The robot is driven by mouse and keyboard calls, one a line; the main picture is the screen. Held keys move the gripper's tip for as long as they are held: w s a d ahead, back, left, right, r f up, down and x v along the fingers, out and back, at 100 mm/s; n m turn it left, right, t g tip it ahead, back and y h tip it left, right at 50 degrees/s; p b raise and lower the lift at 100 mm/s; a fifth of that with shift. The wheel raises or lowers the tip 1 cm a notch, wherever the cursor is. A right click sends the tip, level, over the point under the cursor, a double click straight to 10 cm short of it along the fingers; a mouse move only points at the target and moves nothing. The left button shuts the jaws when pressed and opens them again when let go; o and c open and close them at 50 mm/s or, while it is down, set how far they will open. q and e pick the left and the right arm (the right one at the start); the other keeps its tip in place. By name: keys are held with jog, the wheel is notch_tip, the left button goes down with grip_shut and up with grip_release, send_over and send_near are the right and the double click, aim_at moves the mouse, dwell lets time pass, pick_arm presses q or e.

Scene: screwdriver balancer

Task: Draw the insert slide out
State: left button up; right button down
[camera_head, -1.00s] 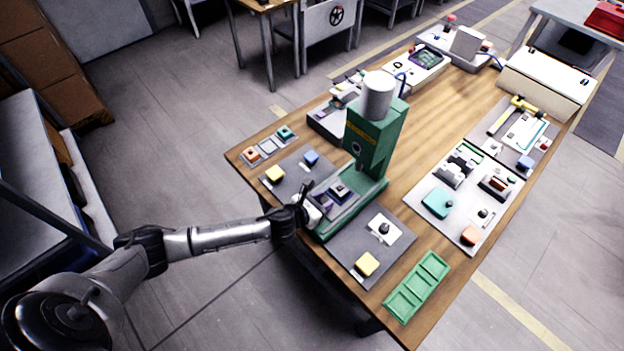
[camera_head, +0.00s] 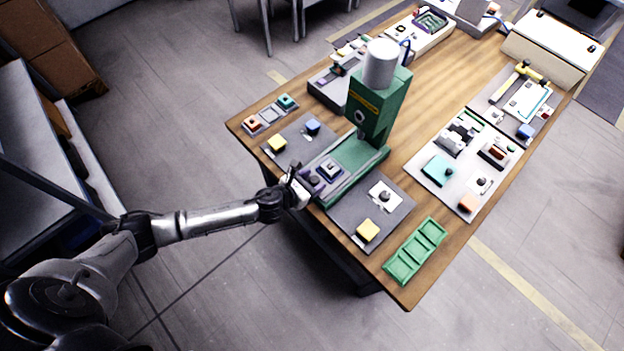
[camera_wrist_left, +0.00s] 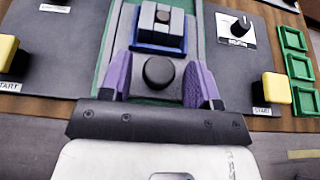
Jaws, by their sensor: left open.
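The grey insert slide (camera_head: 318,184) sits on the green press base at the near-left end of the green press (camera_head: 376,105). In the left wrist view the slide (camera_wrist_left: 150,28) carries a blue nest with a grey block (camera_wrist_left: 160,22). A round black knob (camera_wrist_left: 159,72) stands at the slide's near end. My left gripper (camera_wrist_left: 160,92) has its purple fingers on both sides of the knob, open, with a gap visible on each side. In the head view my left gripper (camera_head: 299,186) is at the slide's outer end, partly hiding it. My right gripper is not in view.
Dark panels with yellow buttons (camera_head: 277,143) (camera_head: 368,230) flank the slide. A green three-pocket tray (camera_head: 415,251) lies at the table's near corner. A grey board with parts (camera_head: 462,165) lies to the right. Floor is free at the left beyond the table edge.

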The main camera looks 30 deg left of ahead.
pick_arm(q)
jog(key=v, duration=1.4)
jog(key=shift+w+d, duration=0.1)
jog(key=shift+w, duration=0.05)
